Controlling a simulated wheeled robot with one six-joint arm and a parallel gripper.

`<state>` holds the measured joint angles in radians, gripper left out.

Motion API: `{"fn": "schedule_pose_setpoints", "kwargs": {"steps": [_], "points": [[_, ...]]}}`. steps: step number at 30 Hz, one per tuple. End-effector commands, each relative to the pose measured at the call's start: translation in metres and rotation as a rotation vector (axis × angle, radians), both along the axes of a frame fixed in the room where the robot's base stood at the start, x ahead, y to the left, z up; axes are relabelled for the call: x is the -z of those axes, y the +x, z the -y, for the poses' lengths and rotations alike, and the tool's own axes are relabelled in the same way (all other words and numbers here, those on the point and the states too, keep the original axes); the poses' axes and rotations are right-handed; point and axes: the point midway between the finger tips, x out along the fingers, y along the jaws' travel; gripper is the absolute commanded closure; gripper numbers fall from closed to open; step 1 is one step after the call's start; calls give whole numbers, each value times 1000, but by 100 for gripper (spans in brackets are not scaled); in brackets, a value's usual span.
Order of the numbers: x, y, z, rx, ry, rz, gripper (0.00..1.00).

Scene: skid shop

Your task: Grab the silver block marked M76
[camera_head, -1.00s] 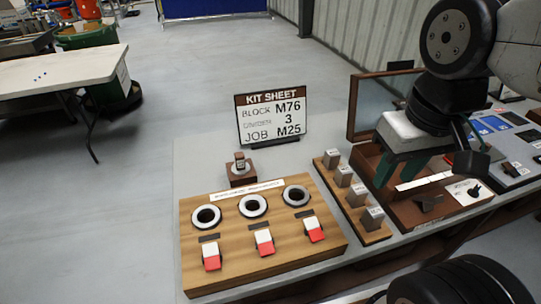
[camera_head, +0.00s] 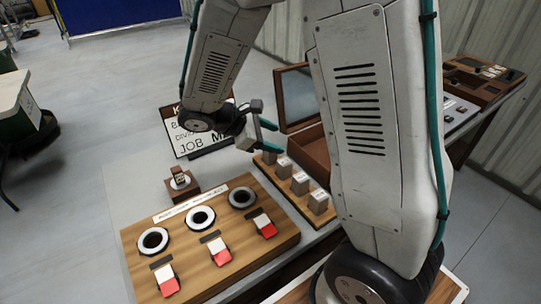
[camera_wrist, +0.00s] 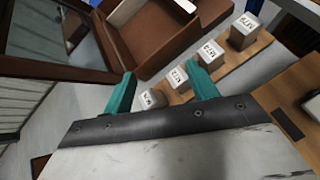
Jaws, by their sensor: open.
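Several silver-grey blocks stand in a row on a wooden strip (camera_head: 296,206). In the head view they run from a far block (camera_head: 270,157) through two middle blocks (camera_head: 284,167) (camera_head: 300,183) to a near block (camera_head: 318,202). In the wrist view a small block (camera_wrist: 152,98) shows between the teal fingers, with another block (camera_wrist: 179,78) beside the right finger. Two more blocks (camera_wrist: 211,52) (camera_wrist: 245,30) lie up and right. Their labels are too small to tell which is M76. My gripper (camera_head: 266,136) is open and empty, above the row's far end.
A kit sheet sign (camera_head: 188,147) stands behind, partly hidden by my arm. A wooden board (camera_head: 215,275) with round sockets and red-white switches lies to the left. A brown box (camera_head: 312,150) with its raised lid frame (camera_head: 296,95) stands close beyond the blocks.

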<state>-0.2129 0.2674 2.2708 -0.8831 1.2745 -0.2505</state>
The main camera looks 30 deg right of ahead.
Motion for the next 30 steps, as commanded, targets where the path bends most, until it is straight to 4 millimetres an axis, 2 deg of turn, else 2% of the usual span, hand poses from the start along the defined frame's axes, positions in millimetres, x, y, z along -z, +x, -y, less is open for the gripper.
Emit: {"fn": "schedule_pose_setpoints", "kwargs": {"steps": [1,3,9,13,17,30], "points": [[18,13,-2,-64,-38,-59,42],[39,29,-4,-150,-86,-126,42],[80,57,-9,-314,-170,-249,42],[92,63,-10,-355,-193,-287,42],[98,63,-1,-364,-201,-307,42],[121,63,53,-360,-199,-308,42]]}}
